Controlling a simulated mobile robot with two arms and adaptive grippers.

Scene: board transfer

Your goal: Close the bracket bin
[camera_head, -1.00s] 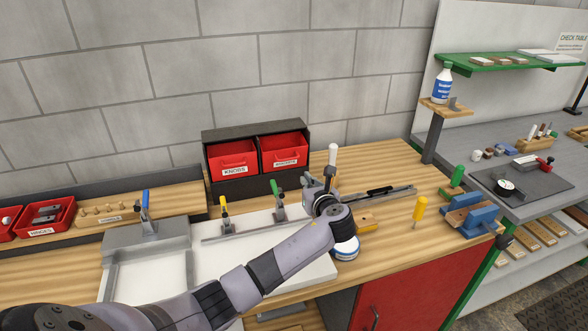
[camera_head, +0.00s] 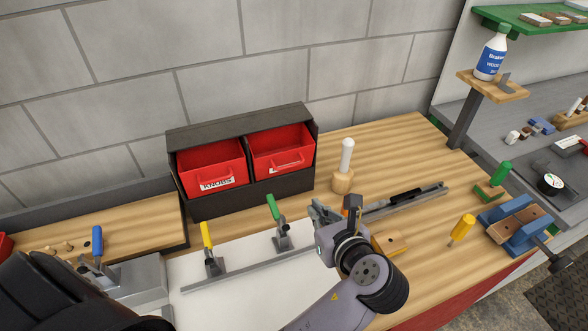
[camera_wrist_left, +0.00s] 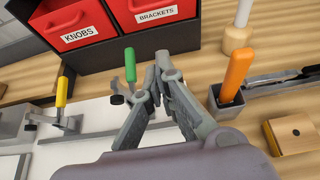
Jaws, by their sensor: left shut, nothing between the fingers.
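The bracket bin (camera_head: 297,141) is the right of two red bins in a black rack; it also shows in the left wrist view with its BRACKETS label (camera_wrist_left: 157,14). I cannot tell exactly how far it stands out of the rack. My left gripper (camera_head: 319,208) is in front of the bin, low and to its right, apart from it. In the left wrist view its fingers (camera_wrist_left: 161,62) meet at the tips, with nothing between them. My right gripper is not in view.
The KNOBS bin (camera_head: 208,163) sits left in the black rack (camera_head: 240,128). Green (camera_head: 272,207) and yellow (camera_head: 206,235) handled clamps stand before it. A white-handled tool (camera_head: 346,156) stands right of the rack. An orange handle (camera_wrist_left: 235,76) rises beside my left gripper.

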